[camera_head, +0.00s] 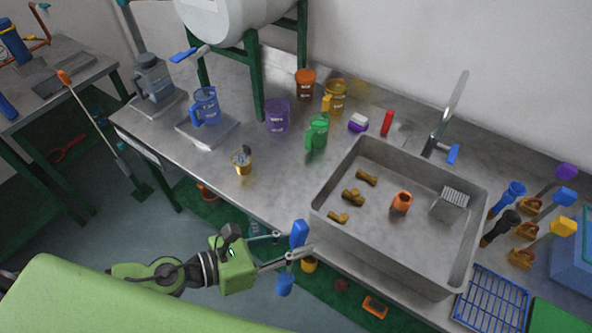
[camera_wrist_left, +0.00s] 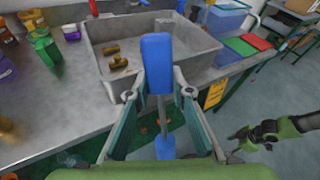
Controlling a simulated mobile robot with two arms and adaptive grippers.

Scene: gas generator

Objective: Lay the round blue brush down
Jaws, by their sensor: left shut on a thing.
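My left gripper (camera_head: 291,249) is shut on a blue brush (camera_head: 299,233) in front of the workbench's near edge, beside the large sink. The brush has a blue block at one end, a pale thin shaft and a blue piece at the other end. In the left wrist view, my left gripper (camera_wrist_left: 160,96) grips the shaft, with the blue block of the brush (camera_wrist_left: 157,62) upright above the fingers and overlapping the sink behind. My right gripper (camera_wrist_left: 245,138) shows at the right of the left wrist view, too small to tell its state.
The sink (camera_head: 325,207) holds brown fittings (camera_head: 353,197), an orange cup (camera_head: 401,203) and a grey basket (camera_head: 451,204). Several cups and jugs (camera_head: 277,118) stand on the bench to its left. Brushes (camera_head: 512,195) and a blue rack (camera_head: 492,300) are at the right. Bare bench lies left of the sink.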

